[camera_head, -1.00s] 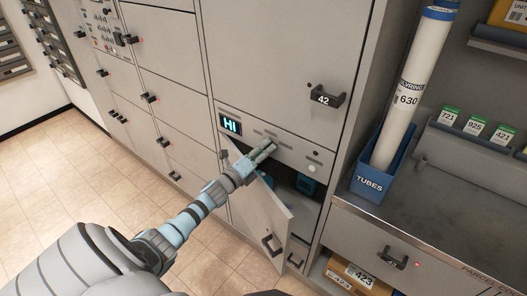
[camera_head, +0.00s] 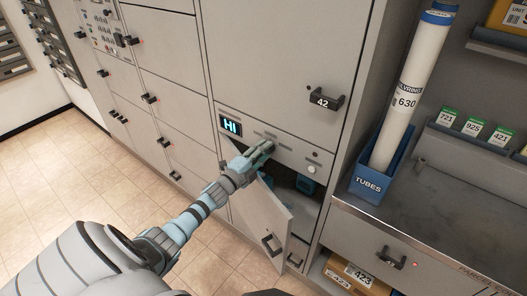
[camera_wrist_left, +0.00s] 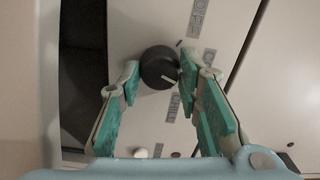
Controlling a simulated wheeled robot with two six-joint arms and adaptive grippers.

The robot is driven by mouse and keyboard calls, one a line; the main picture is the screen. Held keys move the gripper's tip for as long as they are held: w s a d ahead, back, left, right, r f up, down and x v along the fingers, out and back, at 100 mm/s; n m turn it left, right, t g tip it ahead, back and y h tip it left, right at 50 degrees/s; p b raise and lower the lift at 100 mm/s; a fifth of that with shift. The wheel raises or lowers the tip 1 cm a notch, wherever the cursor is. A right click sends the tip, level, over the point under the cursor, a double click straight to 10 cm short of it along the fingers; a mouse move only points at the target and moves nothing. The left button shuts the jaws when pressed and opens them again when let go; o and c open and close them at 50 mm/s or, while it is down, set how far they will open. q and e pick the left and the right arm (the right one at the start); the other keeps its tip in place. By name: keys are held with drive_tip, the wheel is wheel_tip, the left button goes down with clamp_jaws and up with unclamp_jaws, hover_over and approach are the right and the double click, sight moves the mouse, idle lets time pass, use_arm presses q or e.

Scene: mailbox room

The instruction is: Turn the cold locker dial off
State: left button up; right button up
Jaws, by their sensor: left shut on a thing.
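The cold locker dial is a round black knob (camera_wrist_left: 158,67) with a white pointer mark, in the left wrist view. The mark points to the lower right of that view. Printed labels surround the dial; one reads OFF (camera_wrist_left: 199,18). My left gripper (camera_wrist_left: 160,68) has its green-padded fingers shut on the dial, one on each side. In the head view the left gripper (camera_head: 267,149) is at the grey control strip and hides the dial. The lit display (camera_head: 231,126) left of it reads HI. My right gripper is not in view.
Below the strip the locker door (camera_head: 262,212) stands ajar, close under my left wrist. A blue tubes bin (camera_head: 371,185) and a counter (camera_head: 425,215) are at the right. A handle marked 42 (camera_head: 326,99) sticks out above. Open tiled floor lies at the left.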

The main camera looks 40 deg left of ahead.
use_arm(q)
drive_tip(key=shift+n+p, duration=1.25)
drive_tip(key=shift+n, duration=6.75)
drive_tip(key=o, duration=1.2)
drive_tip(key=s, duration=1.2)
drive_tip(key=shift+d, duration=0.15)
